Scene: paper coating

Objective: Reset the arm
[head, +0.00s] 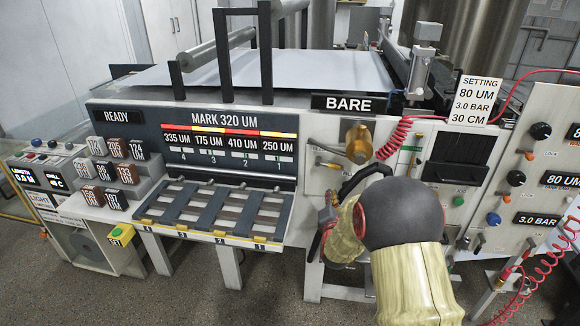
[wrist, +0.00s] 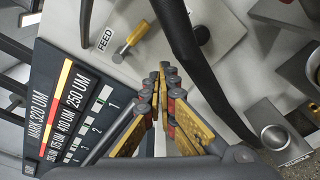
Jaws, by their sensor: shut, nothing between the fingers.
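My arm reaches in from the lower right of the head view, with its dark round joint and cream-coloured links in front of the machine. In the wrist view my gripper (wrist: 164,72) points at the machine's front panel. Its yellow and grey fingers are shut together with nothing between them. The fingertips are below and right of a small brass-handled lever (wrist: 132,40) marked FEED; I cannot tell how far off the panel they are. In the head view the arm hides most of the gripper.
The coating machine's display (head: 230,140) reads MARK 320 UM, above a slotted rack (head: 212,212). Numbered blocks (head: 118,150) stand at left. A brass knob (head: 359,144), a red coiled hose (head: 396,138) and a control panel (head: 545,150) are near the arm.

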